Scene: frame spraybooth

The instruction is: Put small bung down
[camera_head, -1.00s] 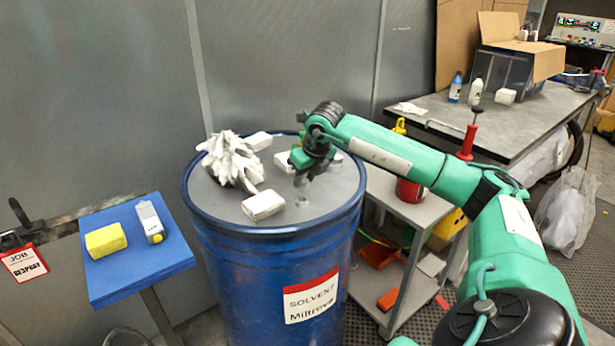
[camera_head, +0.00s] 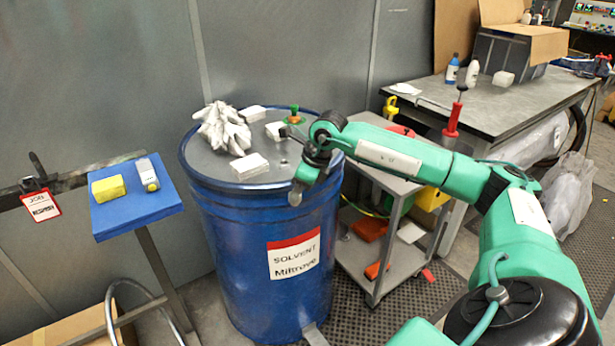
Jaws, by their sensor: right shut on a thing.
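My right gripper (camera_head: 297,188) reaches in from the right and points down at the front right rim of the blue solvent drum (camera_head: 255,235). Its jaws are shut on a small greyish bung (camera_head: 295,198), which shows only as a small pale piece at the fingertips. The bung appears in front of the drum's side, just below the rim in the picture; I cannot tell how far it is from the drum. A small round fitting or hole (camera_head: 284,162) shows on the drum's top. My left gripper is not in view.
The drum top holds a crumpled white cloth or glove (camera_head: 223,128), several white blocks (camera_head: 249,166) and a green-handled fitting (camera_head: 294,115). A blue stand (camera_head: 137,212) is left. A grey cart (camera_head: 385,275) and workbench (camera_head: 500,105) stand right.

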